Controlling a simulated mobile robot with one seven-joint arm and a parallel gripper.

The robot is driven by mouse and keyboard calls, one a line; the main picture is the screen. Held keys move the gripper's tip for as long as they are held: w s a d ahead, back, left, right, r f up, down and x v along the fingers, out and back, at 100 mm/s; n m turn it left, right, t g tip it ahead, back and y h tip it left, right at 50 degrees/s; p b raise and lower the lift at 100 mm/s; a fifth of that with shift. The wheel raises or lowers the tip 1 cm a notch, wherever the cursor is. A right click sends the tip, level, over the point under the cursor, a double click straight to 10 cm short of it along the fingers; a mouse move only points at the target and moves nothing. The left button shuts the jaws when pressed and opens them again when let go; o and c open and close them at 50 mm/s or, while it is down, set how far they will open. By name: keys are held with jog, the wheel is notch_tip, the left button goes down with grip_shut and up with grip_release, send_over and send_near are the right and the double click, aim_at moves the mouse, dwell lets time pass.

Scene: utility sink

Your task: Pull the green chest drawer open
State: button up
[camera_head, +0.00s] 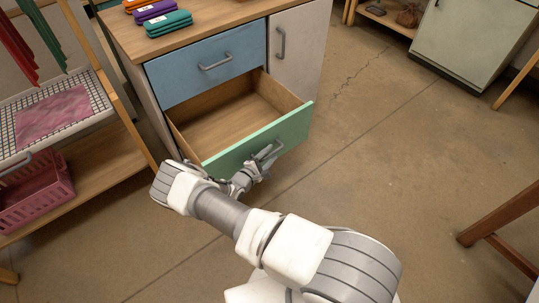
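The green drawer (230,150) stands pulled well out of the wooden-topped chest (120,33), below a closed blue drawer (208,66). Its wooden inside shows and looks empty. My gripper (262,165) is at the bar handle (268,151) on the green front. The fingers are small here and overlap the handle, so I cannot tell whether they are closed around it. My arm reaches in from the bottom right.
Folded cloths in orange, purple and teal (168,23) lie on the chest top. A rack with a pink cloth (52,112) and a pink basket (35,192) stands close on the left. A pale green cabinet (470,40) is at the back right. The floor (400,150) right of the drawer is clear.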

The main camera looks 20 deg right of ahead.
jog(key=p+v, duration=0.3)
jog(key=v, duration=1.4)
jog(key=shift+p, duration=0.35)
jog(key=shift+s+a+r, duration=0.1)
jog(key=shift+s+r, duration=0.05)
jog(key=s+d+r+m+g+y, duration=0.15)
jog(key=r+m+g, duration=0.35)
jog(key=r, duration=1)
jog(key=d+r+m+g+y, duration=0.25)
jog(key=r+m+g, duration=0.25)
jog(key=r, duration=0.9)
jog(key=s+d+r+m+t+y, duration=0.2)
jog(key=s+r+m+t+y, duration=0.35)
jog(key=s+r, duration=1.5)
notch_tip(320, 180, up, 18)
jog(key=w+n+y+p, duration=0.1)
jog(key=y+p, duration=0.1)
jog(key=p, duration=1.4)
jog(key=shift+w+d+y+p, duration=0.2)
jog(key=shift+w+y+p, duration=0.1)
jog(key=shift+y+p, duration=0.05)
